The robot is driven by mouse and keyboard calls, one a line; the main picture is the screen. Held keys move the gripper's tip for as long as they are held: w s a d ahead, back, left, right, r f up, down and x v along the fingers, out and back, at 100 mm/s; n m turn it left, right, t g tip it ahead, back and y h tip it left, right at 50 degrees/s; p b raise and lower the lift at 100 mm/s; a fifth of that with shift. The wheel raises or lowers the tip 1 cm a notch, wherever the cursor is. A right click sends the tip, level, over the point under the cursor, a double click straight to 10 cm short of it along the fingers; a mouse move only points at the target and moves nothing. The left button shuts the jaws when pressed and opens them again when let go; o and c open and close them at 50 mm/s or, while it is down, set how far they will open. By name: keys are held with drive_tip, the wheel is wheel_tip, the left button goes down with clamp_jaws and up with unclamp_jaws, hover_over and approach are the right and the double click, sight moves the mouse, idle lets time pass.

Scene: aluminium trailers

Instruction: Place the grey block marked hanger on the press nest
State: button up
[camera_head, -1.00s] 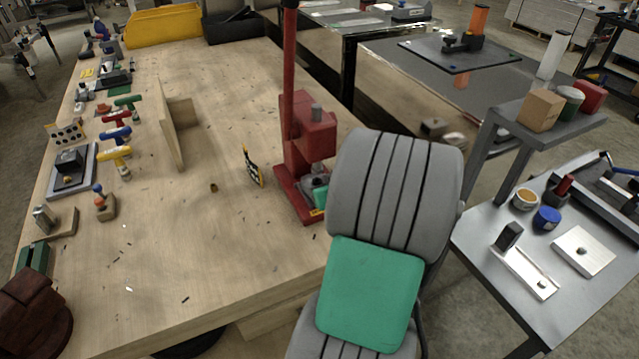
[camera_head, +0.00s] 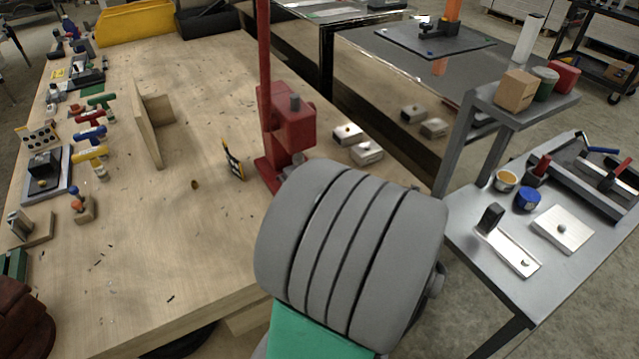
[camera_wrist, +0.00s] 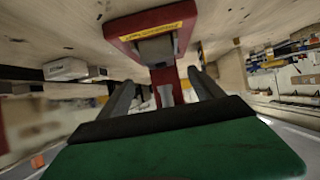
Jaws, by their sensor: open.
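Two small grey blocks with knobs on top stand at the bench's right edge, beside the press: a rear block (camera_head: 347,133) and a front block (camera_head: 366,153). I cannot read which is marked hanger. A pale block with dark lettering (camera_wrist: 66,69) shows at left in the wrist view, its word too blurred to be sure of. The red press (camera_head: 291,125) stands on the bench; its base with a yellow label (camera_wrist: 150,34) fills the upper wrist view. The nest is hidden behind my arm in the head view. My gripper (camera_wrist: 163,88) is open and empty, its fingers apart, facing the press.
The wooden bench (camera_head: 130,230) is largely clear in its middle. An upright wooden panel (camera_head: 150,130) and a small black-and-yellow card (camera_head: 232,163) stand on it. Coloured-handled tools line its left side. A grey side table (camera_head: 480,275) with parts stands at right.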

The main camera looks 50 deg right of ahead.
drive_tip(key=w+a+f+n+g+y, duration=0.1)
drive_tip(key=a+n+g+y, duration=0.1)
drive_tip(key=a, duration=0.7)
drive_tip(key=a+f+n+g+y, duration=0.1)
drive_tip(key=a+g+y, duration=0.15)
drive_tip(key=a, duration=0.55)
drive_tip(key=s+a+r+g, duration=0.1)
drive_tip(key=s+a+g, duration=0.1)
drive_tip(key=a, duration=0.4)
drive_tip(key=s+a+r+g+h, duration=0.1)
drive_tip(key=s+a+g, duration=0.1)
drive_tip(key=a, duration=0.4)
drive_tip(key=shift+s+a+r+n, duration=0.15)
drive_tip(key=shift+s+r+n, duration=0.1)
drive_tip(key=shift+s+n, duration=0.1)
